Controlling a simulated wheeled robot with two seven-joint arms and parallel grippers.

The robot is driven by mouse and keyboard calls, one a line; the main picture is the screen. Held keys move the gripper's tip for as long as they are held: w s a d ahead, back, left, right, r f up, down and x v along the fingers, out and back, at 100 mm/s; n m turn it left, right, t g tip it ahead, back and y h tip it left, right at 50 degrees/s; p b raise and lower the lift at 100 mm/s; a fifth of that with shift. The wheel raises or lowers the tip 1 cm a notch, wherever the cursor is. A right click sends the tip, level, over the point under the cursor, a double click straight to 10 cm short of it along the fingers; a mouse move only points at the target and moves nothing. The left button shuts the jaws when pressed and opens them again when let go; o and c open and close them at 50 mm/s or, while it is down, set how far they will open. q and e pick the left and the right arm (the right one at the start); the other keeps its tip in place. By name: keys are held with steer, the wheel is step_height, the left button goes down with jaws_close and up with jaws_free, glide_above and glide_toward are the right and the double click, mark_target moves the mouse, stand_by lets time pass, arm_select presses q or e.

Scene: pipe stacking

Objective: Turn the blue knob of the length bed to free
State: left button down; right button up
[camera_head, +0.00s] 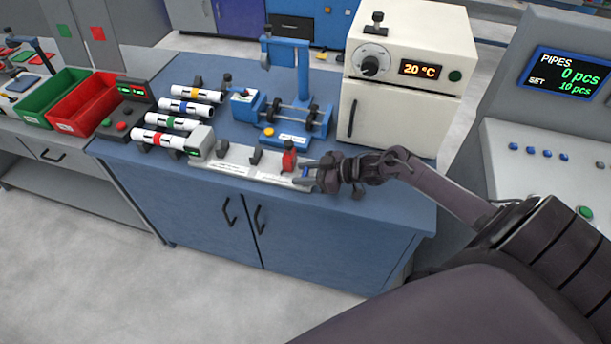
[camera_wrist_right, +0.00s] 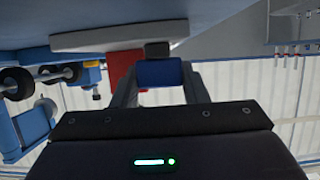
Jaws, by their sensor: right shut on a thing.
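The length bed (camera_head: 232,167) is a long, low pale plate along the front edge of the blue bench, with a green-lit box at its left end and a red block (camera_head: 288,160) near its right end. My right gripper (camera_head: 308,177) reaches in from the right at the bed's right end. In the right wrist view, its two fingers stand on either side of the blue knob (camera_wrist_right: 160,73) and are shut on it. In the head view the fingers mostly hide the knob, so its setting cannot be read. My left gripper is not in view.
Several banded white pipes (camera_head: 190,107) lie at the bench's left. A blue roller fixture (camera_head: 285,115) stands behind the bed. A white oven (camera_head: 405,75) reading 20 °C stands behind my right gripper. Red (camera_head: 85,103) and green bins sit far left.

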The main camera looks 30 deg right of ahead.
steer(key=shift+w+r, duration=0.1)
steer(key=shift+r, duration=0.05)
steer(key=o, duration=0.7)
steer(key=shift+a, duration=0.1)
steer(key=shift+v, duration=3.9)
